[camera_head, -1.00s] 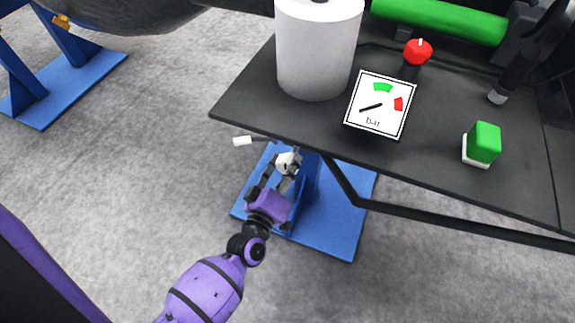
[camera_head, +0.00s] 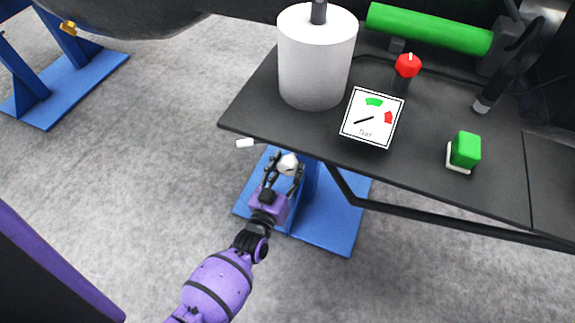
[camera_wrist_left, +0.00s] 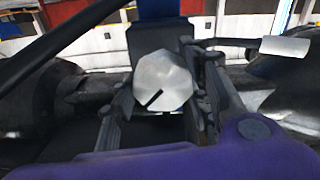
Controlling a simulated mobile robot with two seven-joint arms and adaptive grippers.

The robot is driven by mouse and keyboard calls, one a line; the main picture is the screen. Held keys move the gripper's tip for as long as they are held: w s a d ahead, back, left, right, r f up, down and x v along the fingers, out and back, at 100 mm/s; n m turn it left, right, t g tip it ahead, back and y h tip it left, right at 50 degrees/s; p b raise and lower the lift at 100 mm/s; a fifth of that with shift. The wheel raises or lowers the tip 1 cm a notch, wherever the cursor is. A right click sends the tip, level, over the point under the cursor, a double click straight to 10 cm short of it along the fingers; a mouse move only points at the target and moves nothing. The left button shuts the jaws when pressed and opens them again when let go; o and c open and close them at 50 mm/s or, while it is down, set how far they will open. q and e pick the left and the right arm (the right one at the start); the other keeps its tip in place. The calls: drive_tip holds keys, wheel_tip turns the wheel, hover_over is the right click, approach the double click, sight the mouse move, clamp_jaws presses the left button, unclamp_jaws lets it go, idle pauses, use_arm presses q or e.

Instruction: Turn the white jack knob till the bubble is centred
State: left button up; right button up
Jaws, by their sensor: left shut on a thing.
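The white jack knob (camera_head: 288,163) is below the black table's left front edge, at the blue stand. It also shows as a faceted white knob with a dark slot in the left wrist view (camera_wrist_left: 162,80). My left gripper (camera_head: 285,172) is shut on the knob, with a finger on each side of it. A lever with a white grip (camera_head: 245,143) sticks out to the left of the knob; its grip also shows at the upper right of the left wrist view (camera_wrist_left: 285,47). No bubble shows in either view. My right gripper is not in view.
The black table (camera_head: 250,108) carries a white cylinder (camera_head: 315,70), a gauge card (camera_head: 372,118), a red knob (camera_head: 407,66), a green block (camera_head: 465,149) and a green roller (camera_head: 430,28). A blue base plate (camera_head: 325,225) lies on the floor. The grey floor at left is open.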

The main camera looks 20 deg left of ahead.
use_arm(q)
drive_tip(key=m+p, duration=0.1)
drive_tip(key=m, duration=0.3)
drive_tip(key=shift+d, duration=0.15)
drive_tip(key=shift+f+m, duration=0.1)
drive_tip(key=shift+m, duration=0.9)
drive_tip(key=o, duration=1.1)
drive_tip(key=shift+s, duration=0.1)
drive_tip(key=shift+s, duration=0.35)
drive_tip(key=s, duration=1.1)
drive_tip(key=shift+s+a, duration=0.1)
drive_tip(key=shift+a, duration=0.15)
